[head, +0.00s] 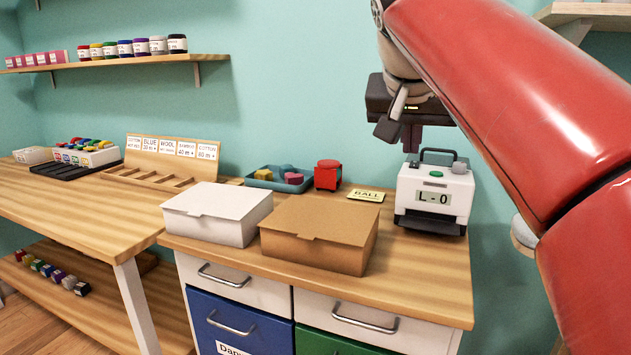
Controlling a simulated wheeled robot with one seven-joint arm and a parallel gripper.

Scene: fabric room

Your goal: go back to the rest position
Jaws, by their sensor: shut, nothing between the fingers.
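My gripper (398,128) hangs in the air at the upper right of the head view, at the end of my red arm. It is shut with nothing visible in it. It is above the cabinet top, over the area between the small red box and the white device with the display. It touches nothing that I can see. Part of it is hidden behind my arm link.
A white device (432,195) reading L-0 stands on the cabinet top (420,275). Left of it are a yellow label (367,195), a red box (327,176), a blue-green tray (262,184), a brown carton (320,233) and a white carton (215,211). A wall shelf (120,62) holds several jars.

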